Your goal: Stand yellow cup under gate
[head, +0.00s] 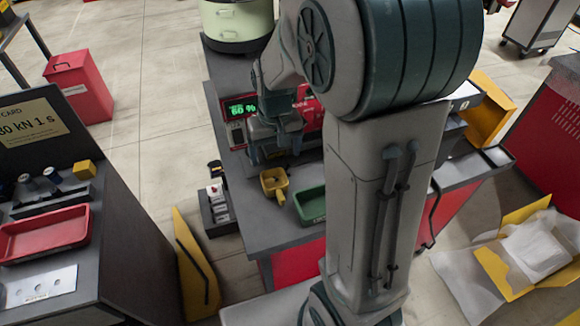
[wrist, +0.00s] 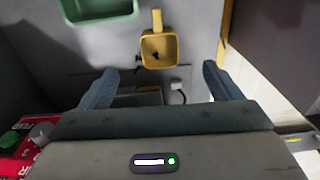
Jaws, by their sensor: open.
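The yellow cup (head: 274,183) stands upright on the grey bench top, with its handle pointing toward the front edge in the head view. In the wrist view the yellow cup (wrist: 147,45) lies ahead of the fingertips, its handle pointing up the picture. Something small and dark is inside it. My gripper (head: 271,158) is behind the cup in the head view, in front of the red machine. In the wrist view my gripper (wrist: 159,70) is open, with nothing visibly held between its fingers. I cannot make out the gate; my arm hides part of the machine.
A green tray (head: 312,207) sits right of the cup. The machine's green-lit display (head: 242,107) is behind. A dark rack (head: 216,209) is left of the bench. A separate bench holds a red tray (head: 45,235).

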